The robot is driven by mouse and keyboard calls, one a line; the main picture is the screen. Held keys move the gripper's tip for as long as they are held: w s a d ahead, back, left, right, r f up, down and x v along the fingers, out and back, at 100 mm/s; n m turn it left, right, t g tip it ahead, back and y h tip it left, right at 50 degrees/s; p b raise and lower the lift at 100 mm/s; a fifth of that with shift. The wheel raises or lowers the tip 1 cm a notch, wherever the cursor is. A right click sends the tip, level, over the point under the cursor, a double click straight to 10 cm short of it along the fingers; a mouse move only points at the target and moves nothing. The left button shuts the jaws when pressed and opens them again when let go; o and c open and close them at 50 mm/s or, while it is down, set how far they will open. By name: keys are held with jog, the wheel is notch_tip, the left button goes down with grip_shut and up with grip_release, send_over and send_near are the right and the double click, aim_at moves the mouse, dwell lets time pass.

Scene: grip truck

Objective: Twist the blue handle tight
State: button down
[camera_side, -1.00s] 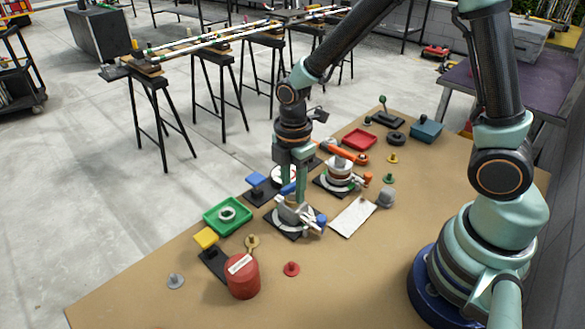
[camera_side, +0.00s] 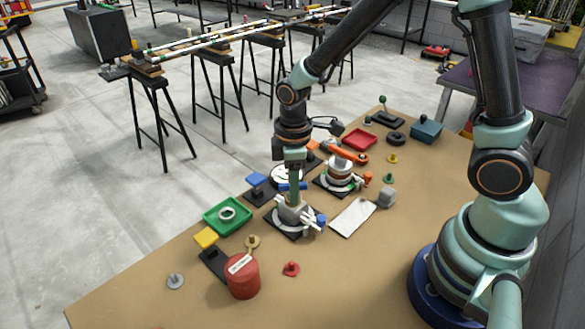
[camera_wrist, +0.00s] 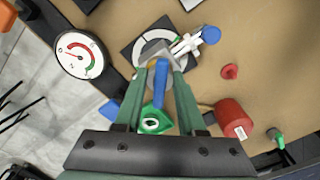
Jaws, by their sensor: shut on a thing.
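The blue handle (camera_side: 294,187) is a short bar on top of a grey fixture (camera_side: 287,214) on a dark square base near the table's middle. In the wrist view the blue handle (camera_wrist: 160,85) runs lengthwise between my fingers. My gripper (camera_side: 294,200) points down from above, its fingers closed around the handle's hub end. The fingertips (camera_wrist: 160,62) partly hide the contact. A round gauge (camera_wrist: 80,52) with red and green arcs stands close by; its needle points into the red side.
A white clamp with a blue knob (camera_side: 321,221) sits beside the fixture. A white sheet (camera_side: 352,217) lies to the right. The front right of the table is bare.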

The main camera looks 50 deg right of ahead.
jog(key=m, duration=1.3)
jog(key=c, duration=0.8)
grip_release()
jog(key=shift+r, duration=3.75)
